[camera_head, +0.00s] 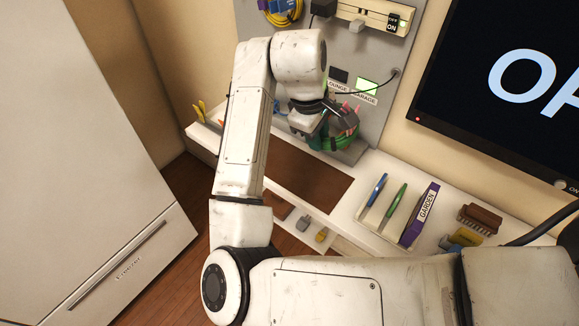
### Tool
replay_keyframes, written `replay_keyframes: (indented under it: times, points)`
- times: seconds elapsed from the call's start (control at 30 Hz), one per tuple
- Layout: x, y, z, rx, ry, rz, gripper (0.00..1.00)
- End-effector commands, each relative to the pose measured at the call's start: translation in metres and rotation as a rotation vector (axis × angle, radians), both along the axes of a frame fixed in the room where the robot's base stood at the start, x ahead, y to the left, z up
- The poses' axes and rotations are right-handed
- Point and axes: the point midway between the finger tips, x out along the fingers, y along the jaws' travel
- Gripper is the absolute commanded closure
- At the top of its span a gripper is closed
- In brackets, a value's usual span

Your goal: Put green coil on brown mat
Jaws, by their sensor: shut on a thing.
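The green coil (341,143) is at the back of the white shelf, close to the grey panel. My gripper (338,122) is shut on it, and the jaws and wrist cover part of it. I cannot tell whether the coil touches the shelf. The brown mat (312,180) is a dark brown rectangle on the shelf, in front of and below the gripper in the picture. My arm hides its left part. The visible part of the mat is bare.
Blue and green upright pieces (386,202) and a purple GARDEN binder (420,215) stand right of the mat. A brown comb-like block (480,219) is farther right. Small connectors (321,235) lie on a lower ledge. The grey panel (361,58) rises behind.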

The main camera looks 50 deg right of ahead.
Motion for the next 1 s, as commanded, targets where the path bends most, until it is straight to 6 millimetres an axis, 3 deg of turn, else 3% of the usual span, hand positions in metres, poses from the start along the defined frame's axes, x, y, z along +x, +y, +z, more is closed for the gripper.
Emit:
replay_keyframes:
  times: [0.2,0.4,0.53,0.67,1.0]
  points:
    - [-0.022,0.049,-0.037,0.146,-0.045,-0.037,1.00]
    - [-0.034,0.086,-0.054,0.221,-0.068,-0.036,1.00]
    - [-0.038,0.100,-0.059,0.246,-0.075,-0.033,1.00]
    - [-0.034,0.098,-0.064,0.252,-0.075,-0.033,1.00]
    - [0.016,0.052,-0.097,0.250,-0.072,-0.034,1.00]
